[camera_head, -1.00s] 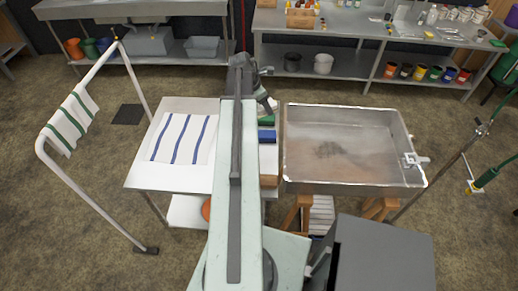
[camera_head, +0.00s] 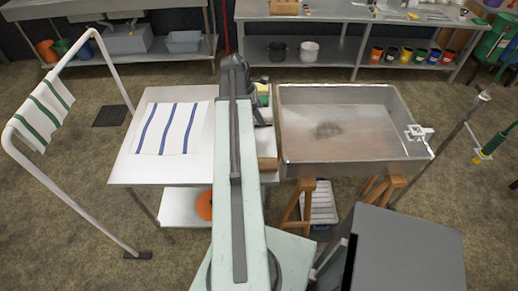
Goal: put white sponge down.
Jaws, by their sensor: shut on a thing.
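My arm reaches straight ahead over the right part of the white side table (camera_head: 180,173). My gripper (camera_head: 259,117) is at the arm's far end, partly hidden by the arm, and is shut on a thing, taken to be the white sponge. I cannot make out the white sponge itself; my arm and gripper hide that spot. A green and yellow block (camera_head: 263,94), perhaps another sponge, shows just beyond my gripper at the table's right side.
A white cloth with blue stripes (camera_head: 172,128) lies on the table's left part. A wide metal pan (camera_head: 345,157) stands close on the right. A white rail (camera_head: 110,75) with a green-striped towel (camera_head: 42,112) is at left. Shelved benches (camera_head: 345,45) line the back.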

